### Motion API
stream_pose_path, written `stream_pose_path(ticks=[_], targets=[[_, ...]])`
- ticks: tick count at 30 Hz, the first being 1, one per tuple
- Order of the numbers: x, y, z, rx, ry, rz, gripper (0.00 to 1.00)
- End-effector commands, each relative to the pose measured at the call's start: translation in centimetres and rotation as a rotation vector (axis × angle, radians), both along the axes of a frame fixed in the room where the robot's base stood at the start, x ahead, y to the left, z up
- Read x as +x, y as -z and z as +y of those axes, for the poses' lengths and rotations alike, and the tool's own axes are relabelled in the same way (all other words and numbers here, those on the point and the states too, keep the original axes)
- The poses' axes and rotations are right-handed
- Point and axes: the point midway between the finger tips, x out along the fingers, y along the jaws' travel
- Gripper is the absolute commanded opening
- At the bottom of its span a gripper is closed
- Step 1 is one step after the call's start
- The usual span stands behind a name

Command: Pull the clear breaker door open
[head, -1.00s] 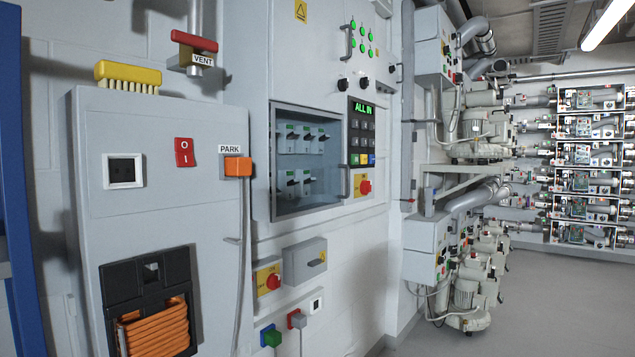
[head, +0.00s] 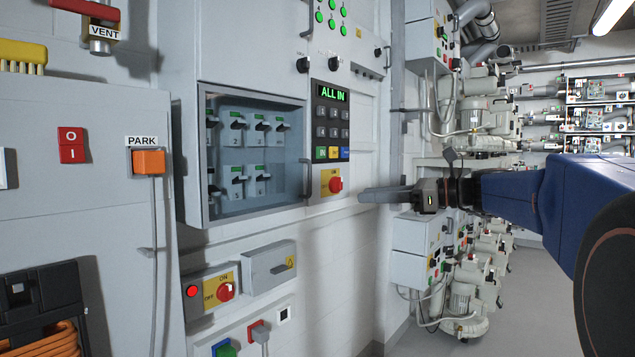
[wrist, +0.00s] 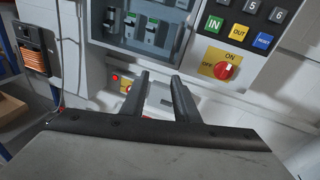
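The clear breaker door (head: 285,178) is a glazed panel in a grey frame on the wall cabinet, and it looks shut. Rows of grey breakers with green marks show through it. A thin upright handle (head: 308,180) stands at its right edge. My gripper (head: 362,195) is to the right of the handle, apart from it, in front of the wall right of the red knob. In the wrist view my gripper (wrist: 160,77) has its two fingers apart with nothing between them. The lower part of the door (wrist: 128,42) shows ahead of them there.
A keypad (head: 331,120) reading "ALL IN" and a red rotary knob (head: 335,185) sit just right of the door. A lower switch panel (head: 221,289) and a grey box (head: 268,267) project below it. Pumps and pipes line the wall further right.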

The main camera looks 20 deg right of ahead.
Motion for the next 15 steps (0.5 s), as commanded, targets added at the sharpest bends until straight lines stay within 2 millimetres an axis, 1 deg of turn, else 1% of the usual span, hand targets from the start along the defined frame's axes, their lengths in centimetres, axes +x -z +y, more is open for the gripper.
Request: stream_pose_path(ticks=[1, 3, 6, 11, 15], targets=[[0.6, -1.1, -1.2, 0.05, 0.013, 0.002, 0.28], [1.0, -2.2, -2.1, 0.103, 0.02, 0.005, 0.28], [1.3, -3.0, -2.6, 0.139, 0.023, 0.006, 0.28], [2.0, -3.1, -1.8, 0.146, 0.021, 0.007, 0.28], [3.2, -3.1, -0.5, 0.145, 0.02, 0.007, 0.28]])
